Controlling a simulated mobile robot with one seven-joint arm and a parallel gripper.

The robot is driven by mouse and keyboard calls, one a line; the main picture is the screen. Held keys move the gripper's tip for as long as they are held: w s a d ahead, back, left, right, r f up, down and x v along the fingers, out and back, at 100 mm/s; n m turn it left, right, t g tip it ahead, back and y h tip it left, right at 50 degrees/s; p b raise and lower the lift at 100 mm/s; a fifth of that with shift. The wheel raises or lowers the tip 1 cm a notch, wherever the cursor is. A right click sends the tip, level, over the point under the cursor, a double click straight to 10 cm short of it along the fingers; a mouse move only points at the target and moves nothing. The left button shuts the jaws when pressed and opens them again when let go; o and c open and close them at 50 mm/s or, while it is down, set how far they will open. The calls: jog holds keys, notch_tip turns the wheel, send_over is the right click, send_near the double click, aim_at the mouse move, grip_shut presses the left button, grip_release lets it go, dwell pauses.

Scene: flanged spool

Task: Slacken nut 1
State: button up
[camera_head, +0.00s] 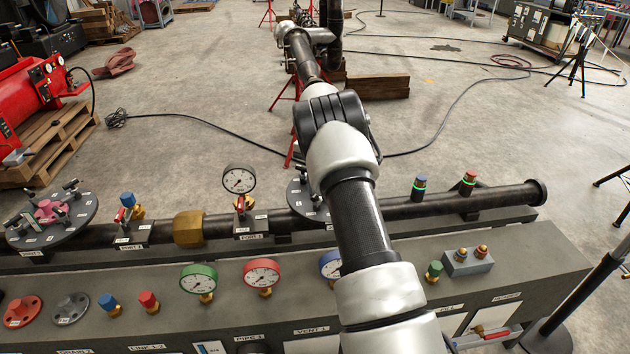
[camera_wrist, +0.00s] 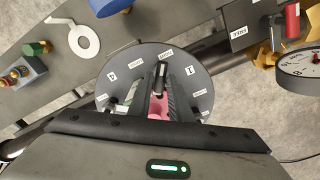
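The grey flange disc (camera_wrist: 118,66) with white number labels fills the middle of the wrist view. A pink part (camera_wrist: 158,106) shows at its centre. My gripper (camera_wrist: 161,82) reaches over the disc with its two dark fingers apart. A dark upright stud or nut with a pale tip (camera_wrist: 161,70) stands between or just beyond the fingertips; contact is not clear. A label that looks like 1 (camera_wrist: 192,72) lies beside it. In the head view the same disc (camera_head: 298,196) is mostly behind my arm, which also hides my gripper.
A pressure gauge (camera_head: 239,180) stands left of the disc on the pipe, close to it; it also shows in the wrist view (camera_wrist: 298,68). Another labelled disc (camera_head: 83,212) with a pink part is at the far left. Several gauges and fittings line the front bench (camera_head: 520,262).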

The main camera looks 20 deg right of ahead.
notch_tip(320, 180, down, 4)
jog(key=shift+r+b, duration=0.1)
jog(key=shift+b, duration=0.5)
jog(key=shift+r+n+p, duration=0.15)
jog(key=shift+n+p, duration=0.2)
jog(key=shift+n, duration=0.25)
jog(key=n, duration=0.3)
jog(key=shift+r+n+p, duration=0.1)
jog(key=shift+n+p, duration=0.25)
jog(key=shift+n, duration=0.05)
jog(key=n+p, duration=0.1)
jog(key=n, duration=0.2)
jog(key=shift+n, duration=0.4)
jog(key=n+p, duration=0.1)
jog(key=n, duration=0.2)
jog(key=shift+r+n, duration=0.1)
jog(key=shift+n, duration=0.2)
jog(key=shift+f+n+b, duration=0.45)
jog(key=shift+f+n, duration=0.05)
jog(key=shift+n, duration=0.6)
jog(key=n+b, duration=0.1)
jog(key=n, duration=0.2)
jog(key=shift+r, duration=0.15)
jog(key=n+b, duration=0.1)
jog(key=n, duration=0.4)
jog(key=shift+m, duration=1.5)
notch_tip(320, 180, up, 7)
jog(key=p, duration=0.3)
jog(key=shift+r, duration=0.15)
